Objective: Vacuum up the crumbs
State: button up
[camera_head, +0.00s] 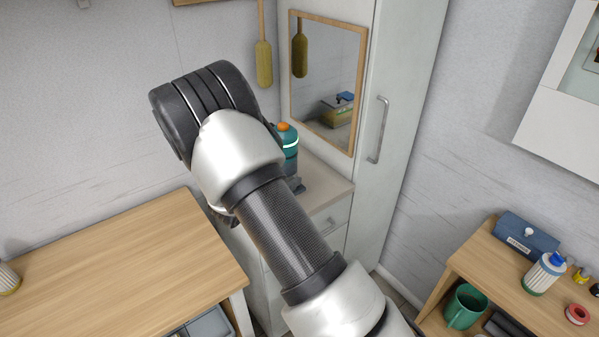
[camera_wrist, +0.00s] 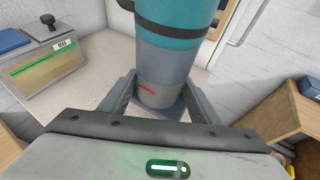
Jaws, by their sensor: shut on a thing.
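A teal and grey upright cylinder with an orange top, which looks like the handheld vacuum (camera_head: 290,146), stands at the cabinet top beside the mirror in the head view. In the wrist view the vacuum (camera_wrist: 176,58) rises between the two fingers of my gripper (camera_wrist: 160,97), which is shut on its grey lower part. A red mark shows on that part. Its base appears at or just above the pale cabinet top; I cannot tell whether it touches. In the head view my arm hides my gripper and part of the vacuum. I see no crumbs in either view.
The pale cabinet top (camera_wrist: 92,98) holds a box (camera_wrist: 50,65) with a black knob. A mirror (camera_head: 326,75) and tall cabinet (camera_head: 395,130) stand close behind. A wooden table (camera_head: 120,275) is at left.

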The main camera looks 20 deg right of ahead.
jog(key=shift+s+a+r, duration=0.1)
jog(key=shift+s+a, duration=0.15)
jog(key=shift+a, duration=0.6)
jog(key=shift+s+a+f, duration=0.1)
jog(key=shift+a+f, duration=0.1)
jog(key=shift+w+d+f+b, duration=0.1)
jog(key=shift+d+f+b, duration=0.1)
jog(key=shift+f+b, duration=0.8)
jog(key=shift+w+d+f+b, duration=0.1)
jog(key=shift+d+f+b, duration=0.05)
jog(key=shift+f+b, duration=0.85)
jog(key=shift+d+f+b, duration=0.2)
jog(key=shift+f+b, duration=0.65)
jog(key=shift+b, duration=0.2)
jog(key=shift+w+a+f, duration=0.1)
jog(key=shift+w+a, duration=0.2)
jog(key=shift+w, duration=0.5)
jog(key=shift+w+a, duration=0.25)
jog(key=shift+w, duration=0.5)
jog(key=shift+w+a+f, duration=0.1)
jog(key=shift+w+a, duration=0.2)
jog(key=shift+w, duration=0.5)
jog(key=shift+w+a+r+b, duration=0.15)
jog(key=shift+w+a, duration=0.3)
jog(key=shift+w, duration=0.75)
jog(key=shift+w+a+f+b, duration=0.1)
jog(key=shift+w+a+b, duration=0.25)
jog(key=shift+w, duration=0.8)
jog(key=shift+w+a, duration=0.1)
